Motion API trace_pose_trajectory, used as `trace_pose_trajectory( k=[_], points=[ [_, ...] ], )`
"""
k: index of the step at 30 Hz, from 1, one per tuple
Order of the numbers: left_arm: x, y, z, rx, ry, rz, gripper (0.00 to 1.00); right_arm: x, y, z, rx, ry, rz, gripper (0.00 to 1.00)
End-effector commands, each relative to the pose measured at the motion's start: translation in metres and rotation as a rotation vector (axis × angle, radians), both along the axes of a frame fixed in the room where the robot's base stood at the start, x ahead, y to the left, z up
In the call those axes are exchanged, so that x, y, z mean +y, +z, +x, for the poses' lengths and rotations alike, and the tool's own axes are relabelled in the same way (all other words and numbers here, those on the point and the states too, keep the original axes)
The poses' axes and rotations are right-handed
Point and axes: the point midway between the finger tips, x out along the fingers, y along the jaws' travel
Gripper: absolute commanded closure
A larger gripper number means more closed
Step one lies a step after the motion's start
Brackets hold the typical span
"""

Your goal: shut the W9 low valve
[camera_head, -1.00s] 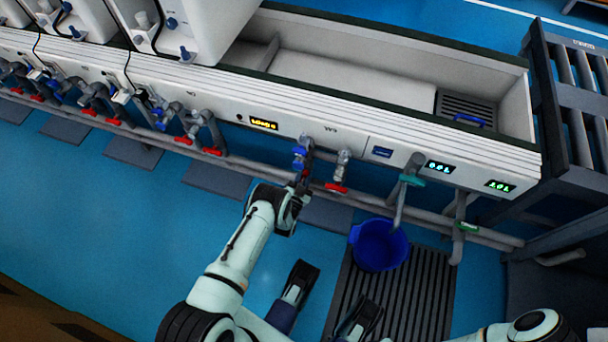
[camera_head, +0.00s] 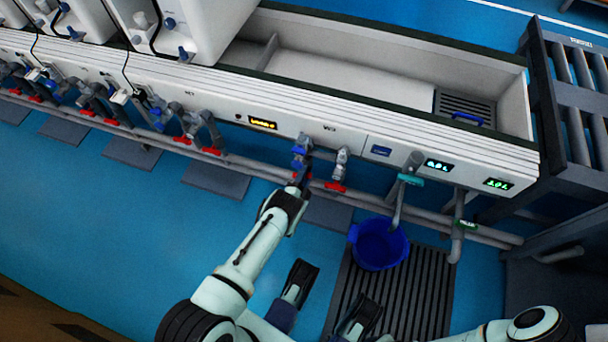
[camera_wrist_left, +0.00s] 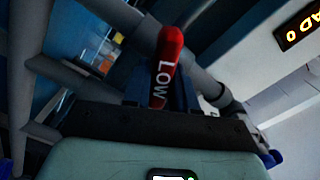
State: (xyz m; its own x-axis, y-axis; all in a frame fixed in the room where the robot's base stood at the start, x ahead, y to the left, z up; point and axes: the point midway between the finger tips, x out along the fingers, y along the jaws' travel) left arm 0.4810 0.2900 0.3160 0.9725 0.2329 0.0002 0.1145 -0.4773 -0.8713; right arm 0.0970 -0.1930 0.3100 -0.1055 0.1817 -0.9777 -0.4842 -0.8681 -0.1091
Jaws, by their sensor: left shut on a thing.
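The W9 station (camera_head: 330,127) is on the white front panel, right of a yellow display. Below it, a grey pipe carries a blue handle (camera_head: 299,152). My left gripper (camera_head: 303,178) is just under that blue handle, at the pipe. In the left wrist view a red handle marked LOW (camera_wrist_left: 166,65) stands between my dark left fingers (camera_wrist_left: 160,95), which are shut on it. In the head view the gripper mostly hides this handle. A second red handle (camera_head: 335,187) sits to its right, apart from the gripper. My right gripper cannot be made out.
A blue bucket (camera_head: 379,246) stands on a dark grate (camera_head: 400,300) to the right. A teal handle (camera_head: 410,179) is on the pipe above it. More valves with red and blue handles line the panel to the left. A dark rack (camera_head: 575,110) stands at the right.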

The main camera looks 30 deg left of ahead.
Motion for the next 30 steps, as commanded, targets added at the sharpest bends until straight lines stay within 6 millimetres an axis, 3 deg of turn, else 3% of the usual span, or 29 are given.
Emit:
trace_pose_trajectory(
  k=[15,30],
  points=[
    [-0.0005,-0.0039,0.0009,0.094,0.001,0.395,1.00,-0.0008,-0.0023,-0.0067,0.021,-0.003,0.002,0.41],
    [0.0004,-0.0043,0.0013,0.122,0.004,0.516,1.00,-0.0008,-0.0024,-0.0073,0.024,-0.003,0.002,0.41]
  ],
)
